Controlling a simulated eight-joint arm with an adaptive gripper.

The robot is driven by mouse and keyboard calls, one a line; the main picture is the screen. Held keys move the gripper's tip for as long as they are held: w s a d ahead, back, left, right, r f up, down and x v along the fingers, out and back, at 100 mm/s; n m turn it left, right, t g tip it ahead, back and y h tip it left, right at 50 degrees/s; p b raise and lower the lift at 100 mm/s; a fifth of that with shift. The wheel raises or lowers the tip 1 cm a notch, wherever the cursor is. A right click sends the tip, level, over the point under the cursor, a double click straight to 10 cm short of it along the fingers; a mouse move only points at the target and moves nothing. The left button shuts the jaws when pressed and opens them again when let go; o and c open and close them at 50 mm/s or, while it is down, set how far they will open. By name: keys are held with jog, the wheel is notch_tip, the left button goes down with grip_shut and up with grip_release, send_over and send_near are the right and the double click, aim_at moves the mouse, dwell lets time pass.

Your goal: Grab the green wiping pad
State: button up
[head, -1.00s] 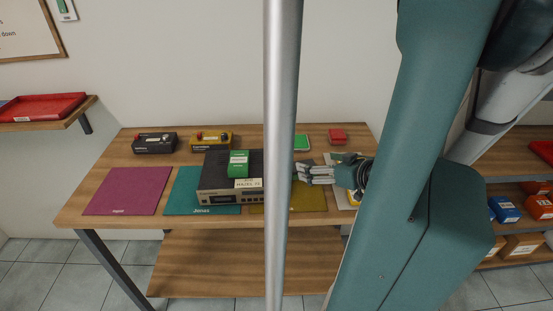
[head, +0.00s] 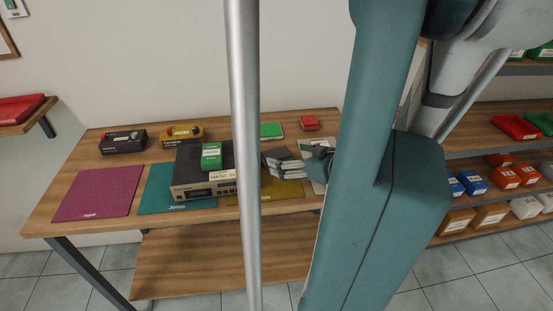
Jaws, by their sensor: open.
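A flat green pad (head: 271,130) lies toward the back of the table, just right of the silver pole. A second green item, a small box-like one with a white label (head: 211,156), rests on top of the dark hi-fi unit (head: 190,192). My gripper (head: 270,162) is open and hangs over the table, right of the hi-fi unit and nearer the front than the flat green pad. It appears empty and apart from both green items. My arm hides part of the table's right side.
The table (head: 110,228) also holds a red pad (head: 310,123), a black device (head: 122,142), a yellow device (head: 182,134), and purple (head: 98,192), teal (head: 160,195) and olive (head: 288,189) mats. A silver pole (head: 243,150) crosses the view. Shelves with boxes (head: 490,215) stand right.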

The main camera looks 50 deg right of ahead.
aim_at(278, 154)
jog(key=shift+w+d+f, duration=0.1)
jog(key=shift+w+f, duration=0.1)
jog(key=shift+w, duration=0.2)
jog(key=shift+w, duration=0.1)
jog(key=shift+b+x, duration=0.85)
jog(key=shift+x, duration=1.65)
jog(key=shift+r, duration=0.1)
jog(key=c, duration=1)
